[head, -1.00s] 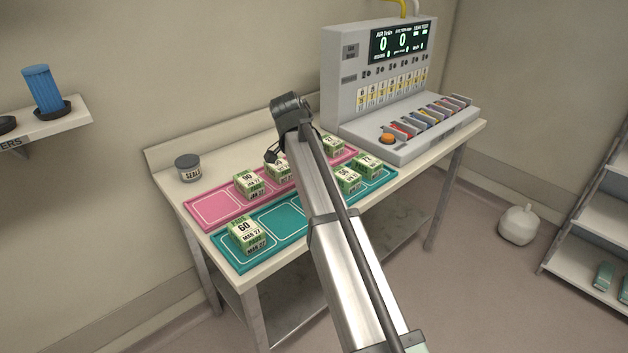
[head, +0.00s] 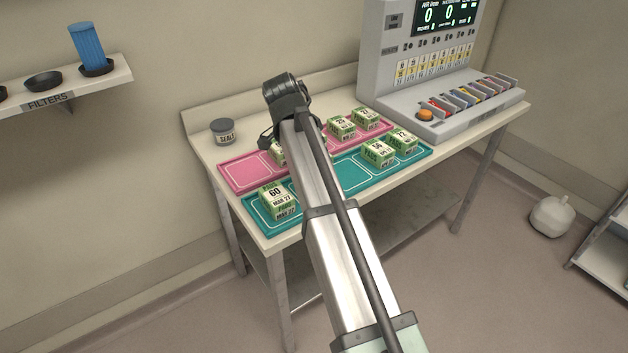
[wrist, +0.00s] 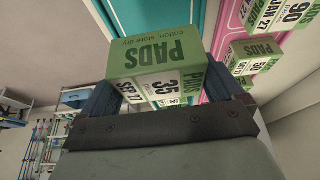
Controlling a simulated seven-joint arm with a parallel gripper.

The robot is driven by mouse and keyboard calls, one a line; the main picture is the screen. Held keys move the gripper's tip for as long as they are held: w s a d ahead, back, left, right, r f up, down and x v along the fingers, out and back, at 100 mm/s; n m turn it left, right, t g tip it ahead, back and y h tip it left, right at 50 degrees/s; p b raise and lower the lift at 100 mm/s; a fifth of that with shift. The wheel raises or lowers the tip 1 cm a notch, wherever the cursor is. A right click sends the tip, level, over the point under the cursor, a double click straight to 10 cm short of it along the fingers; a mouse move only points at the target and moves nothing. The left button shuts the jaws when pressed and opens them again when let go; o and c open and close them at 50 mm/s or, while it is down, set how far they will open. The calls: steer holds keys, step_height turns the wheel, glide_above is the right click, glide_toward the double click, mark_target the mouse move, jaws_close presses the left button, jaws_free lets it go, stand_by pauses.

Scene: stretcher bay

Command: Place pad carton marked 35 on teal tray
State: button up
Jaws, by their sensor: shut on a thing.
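The pad carton marked 35 (wrist: 155,60) is green and white and sits between the two dark fingers of my gripper (wrist: 162,95) in the wrist view. My gripper is shut on it, and the carton appears raised off the trays. In the head view my gripper (head: 268,138) is small and partly hidden by my arm, and I cannot make out the held carton there. The teal tray (head: 352,172) lies along the table's front, with bare slots in its middle, partly behind my arm. It also shows beyond the carton in the wrist view (wrist: 140,18).
On the teal tray stand carton 60 (head: 279,200) at left and cartons 56 (head: 378,152) and 72 (head: 403,141) at right. The pink tray (head: 240,176) behind bears several cartons. A grey jar (head: 222,131) and a console (head: 440,110) stand on the table.

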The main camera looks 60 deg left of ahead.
steer(key=shift+f, duration=3.85)
steer(key=shift+f, duration=0.1)
steer(key=o, duration=0.8)
steer(key=v, duration=1.2)
